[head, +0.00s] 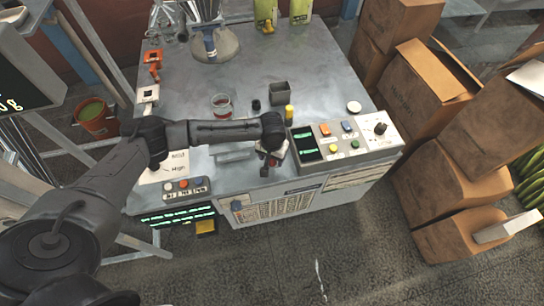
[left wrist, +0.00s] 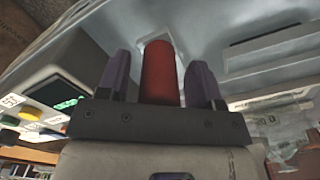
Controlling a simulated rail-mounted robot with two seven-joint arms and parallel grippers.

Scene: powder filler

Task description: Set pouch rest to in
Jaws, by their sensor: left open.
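My left gripper (head: 268,160) is at the front edge of the filler's table, just left of the control panel. In the left wrist view my gripper (left wrist: 160,75) is open, with one dark finger on each side of a red cylinder (left wrist: 160,72), which looks like a knob or handle. I cannot tell whether the fingers touch it. In the head view the arm and gripper mostly hide this spot. A grey ledge (head: 234,154) lies at the front edge left of the gripper; I cannot tell whether it is the pouch rest. My right gripper is not in view.
The control panel (head: 345,139) with buttons, a dark display and a dial stands close to the right of my gripper. A yellow cylinder (head: 289,112), a grey open box (head: 279,93) and a red-rimmed jar (head: 222,105) stand behind. Cardboard boxes (head: 430,90) are stacked at right.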

